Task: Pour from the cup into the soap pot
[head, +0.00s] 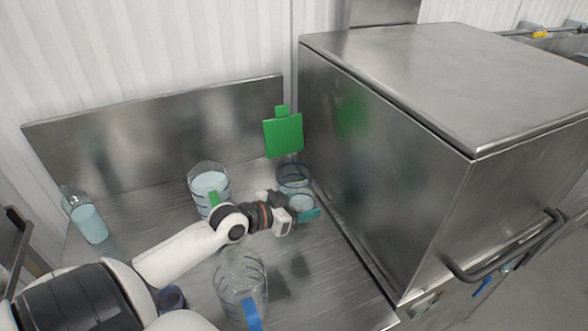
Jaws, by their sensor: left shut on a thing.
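My left gripper (296,218) reaches over the steel counter from the lower left. It is shut on a small clear cup (301,202) with pale liquid in it; a teal piece (310,215) shows at the fingertips. The cup's tilt is hard to tell. Right behind the cup stands a clear round pot (294,174) with dark bands, partly hidden by it. A clear jug (208,182) with pale blue liquid and a green handle stands left of the gripper. Which vessel is the soap pot is not marked. My right gripper is not in view.
A large clear jug (238,275) with a blue handle stands in front, partly near my arm. A bottle of pale liquid (88,222) stands far left. A green square plate (283,134) is above the pot. A big steel box (385,170) closes off the right.

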